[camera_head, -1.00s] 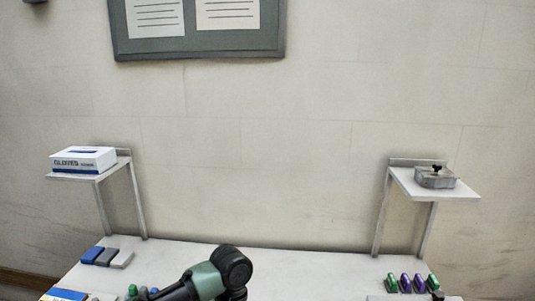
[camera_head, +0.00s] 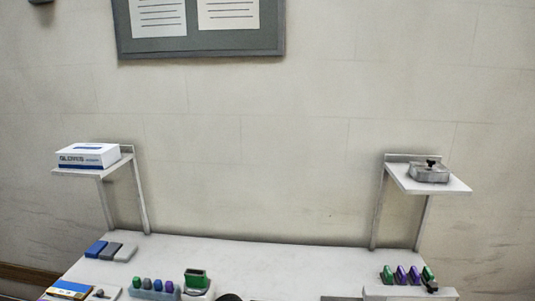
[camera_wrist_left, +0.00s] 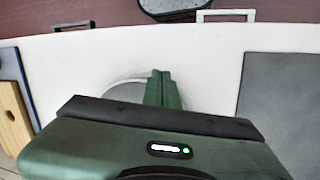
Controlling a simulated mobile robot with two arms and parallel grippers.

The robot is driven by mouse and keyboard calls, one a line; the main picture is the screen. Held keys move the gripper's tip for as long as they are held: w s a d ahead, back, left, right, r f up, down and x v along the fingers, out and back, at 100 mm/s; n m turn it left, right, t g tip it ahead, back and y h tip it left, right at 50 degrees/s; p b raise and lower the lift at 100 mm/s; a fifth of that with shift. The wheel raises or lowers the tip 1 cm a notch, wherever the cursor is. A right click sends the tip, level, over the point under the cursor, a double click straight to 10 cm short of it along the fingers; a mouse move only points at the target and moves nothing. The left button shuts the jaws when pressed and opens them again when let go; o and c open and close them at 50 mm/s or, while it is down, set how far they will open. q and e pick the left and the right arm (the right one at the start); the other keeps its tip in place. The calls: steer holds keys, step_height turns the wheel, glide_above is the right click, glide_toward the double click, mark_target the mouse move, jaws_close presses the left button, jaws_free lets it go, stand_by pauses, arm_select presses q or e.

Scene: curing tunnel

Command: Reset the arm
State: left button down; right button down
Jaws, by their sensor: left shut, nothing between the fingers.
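My left gripper (camera_wrist_left: 163,88) shows in the left wrist view, its two green fingers together with nothing between them. The fingers are above a white surface (camera_wrist_left: 75,72), in front of a pale round thing that they and the gripper body partly hide. In the head view only a small dark piece of my arm shows at the bottom edge; no gripper is seen there. My right gripper is in neither view.
The white table (camera_head: 260,255) holds a green-topped device (camera_head: 196,281), a rack of coloured pieces (camera_head: 153,287) and green and purple items (camera_head: 408,275). Shelves carry a glove box (camera_head: 88,156) and a metal box (camera_head: 429,173). The table's middle is clear.

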arm_select(q)
steer(key=shift+m+t+h, duration=0.3)
steer(key=shift+t+h, duration=0.1)
steer(key=shift+h, duration=0.4)
steer(key=s, duration=0.1)
steer(key=s+d+f, duration=0.1)
steer(key=s, duration=0.1)
steer(key=shift+s+d+f, duration=0.25)
steer(key=shift+d, duration=0.05)
steer(key=shift+s+a+f+t+h, duration=0.15)
steer(key=shift+s+a+t+h, duration=0.1)
steer(key=shift+s+a+t, duration=0.3)
steer(key=shift+s+a+f+t+h, duration=0.15)
steer(key=shift+s+a+t+h, duration=0.15)
steer(key=shift+s, duration=0.4)
steer(key=s+a+n+t+y, duration=0.1)
steer(key=s+a+y, duration=0.1)
steer(key=s+a, duration=0.5)
steer(key=s+a+n+t+y, duration=0.1)
steer(key=s+a+t+y, duration=0.15)
steer(key=a, duration=0.85)
step_height(320, 180, down, 30)
steer(key=s+g+b, duration=0.2)
steer(key=b, duration=0.1)
steer(key=s+a+f+g+b, duration=0.1)
steer(key=s+a+f+b, duration=0.1)
steer(key=s+f, duration=1.4)
steer(key=shift+a+f+b, duration=0.4)
steer(key=shift+a+f, duration=0.25)
steer(key=shift+f, duration=0.25)
